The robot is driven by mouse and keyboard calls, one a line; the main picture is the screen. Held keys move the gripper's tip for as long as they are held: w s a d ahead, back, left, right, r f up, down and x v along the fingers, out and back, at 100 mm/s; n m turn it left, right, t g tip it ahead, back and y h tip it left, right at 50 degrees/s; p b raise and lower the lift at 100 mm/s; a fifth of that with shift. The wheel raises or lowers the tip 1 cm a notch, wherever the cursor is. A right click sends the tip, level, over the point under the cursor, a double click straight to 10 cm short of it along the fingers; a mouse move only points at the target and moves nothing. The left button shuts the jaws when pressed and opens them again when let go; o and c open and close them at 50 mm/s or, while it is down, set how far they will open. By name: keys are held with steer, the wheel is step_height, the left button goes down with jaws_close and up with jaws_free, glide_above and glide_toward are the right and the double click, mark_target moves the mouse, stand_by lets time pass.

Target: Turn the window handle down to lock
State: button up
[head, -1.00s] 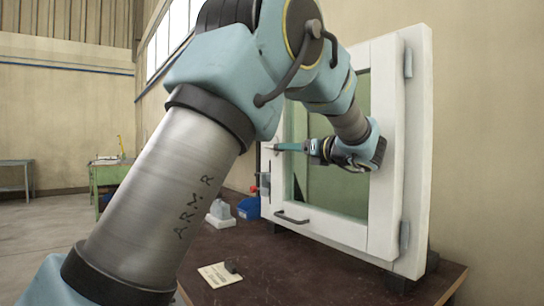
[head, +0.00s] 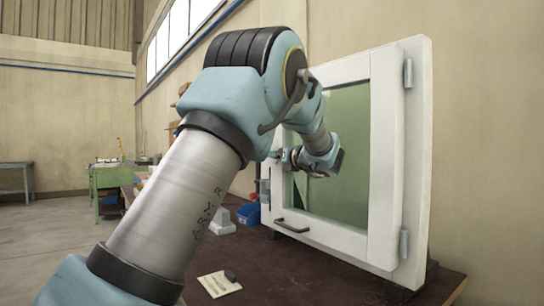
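The white-framed window (head: 384,160) stands upright on the dark bench, its greenish pane facing me. My gripper (head: 281,155) is at the window's left upright, about mid-height, and is small and partly covered by my own arm. I cannot tell whether its fingers are open or shut. Whatever part of the window handle is at that spot is hidden behind my arm and gripper. A dark horizontal bar handle (head: 292,227) shows on the bottom rail, well below my gripper and apart from it. A grey metal fitting (head: 264,190) sits on the left edge below my gripper.
Grey hinges sit on the window's right side, such as the lower hinge (head: 404,244). A blue bin (head: 248,214) and a pale block (head: 222,222) stand left of the window. A card (head: 219,284) with a small dark block lies at the bench front. A green table (head: 112,176) stands far left.

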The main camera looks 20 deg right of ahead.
steer(key=shift+c, duration=0.4)
jaws_close()
stand_by(0.9)
